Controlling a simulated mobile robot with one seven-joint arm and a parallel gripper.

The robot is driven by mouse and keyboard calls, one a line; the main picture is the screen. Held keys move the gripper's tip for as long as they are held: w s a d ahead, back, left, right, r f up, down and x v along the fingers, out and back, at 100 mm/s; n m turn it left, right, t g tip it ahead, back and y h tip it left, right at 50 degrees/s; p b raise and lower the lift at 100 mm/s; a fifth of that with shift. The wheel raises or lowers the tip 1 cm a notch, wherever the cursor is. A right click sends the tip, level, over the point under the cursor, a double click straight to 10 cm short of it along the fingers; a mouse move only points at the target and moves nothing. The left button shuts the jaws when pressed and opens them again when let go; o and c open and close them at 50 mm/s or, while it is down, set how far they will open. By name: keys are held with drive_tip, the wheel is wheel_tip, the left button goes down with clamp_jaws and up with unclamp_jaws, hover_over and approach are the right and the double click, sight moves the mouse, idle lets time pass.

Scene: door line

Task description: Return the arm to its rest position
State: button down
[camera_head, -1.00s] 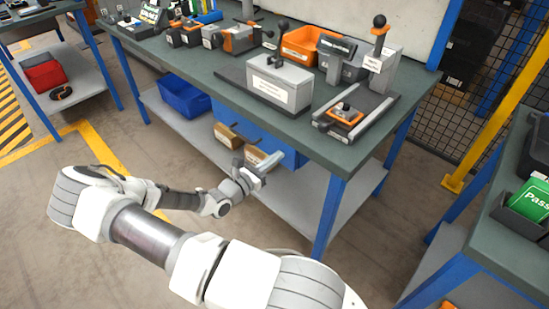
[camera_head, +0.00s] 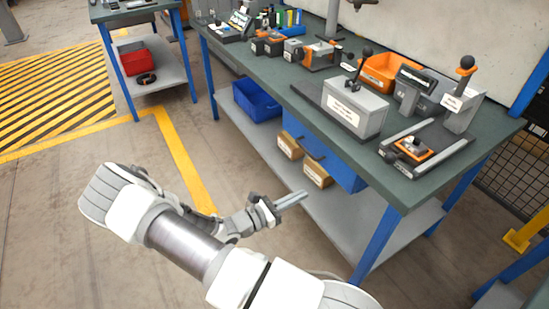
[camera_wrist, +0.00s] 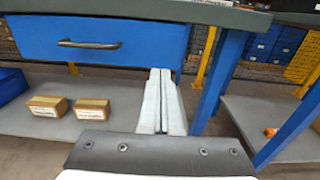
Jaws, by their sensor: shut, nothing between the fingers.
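My arm stretches across the lower part of the head view, bent at its elbow on the left. My gripper (camera_head: 292,200) is low, in front of the workbench (camera_head: 240,65) and below the level of its top. Its two grey fingers lie together with nothing between them; the fingers also show side by side in the wrist view (camera_wrist: 160,100). No contact with the bench shows.
The lower shelf (camera_head: 345,215) holds two cardboard boxes (camera_head: 317,174) and a blue bin (camera_head: 257,99). A blue bench leg (camera_head: 377,243) stands right of my gripper. The benchtop carries a grey box (camera_head: 355,107) and an orange bin (camera_head: 383,73). The floor at left is open.

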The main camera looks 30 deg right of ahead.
drive_tip(key=s+a+r+m+t+y, duration=0.2)
drive_tip(key=s+a+r+m+y, duration=0.3)
drive_tip(key=r, duration=0.6)
drive_tip(key=s+a+r+m+t+y, duration=0.1)
drive_tip(key=s+a+r+m+y, duration=0.3)
drive_tip(key=a+r+m+y, duration=0.5)
drive_tip(key=s+a+r+m+t+y, duration=0.2)
drive_tip(key=s+a+r+m+y, duration=0.25)
drive_tip(key=r, duration=0.75)
wheel_tip(320, 180, up, 14)
drive_tip(key=p, duration=1.4)
drive_tip(key=shift+w+a+p, duration=0.3)
drive_tip(key=shift+a, duration=0.15)
drive_tip(key=shift+d+h, duration=0.15)
drive_tip(key=shift+h, duration=0.1)
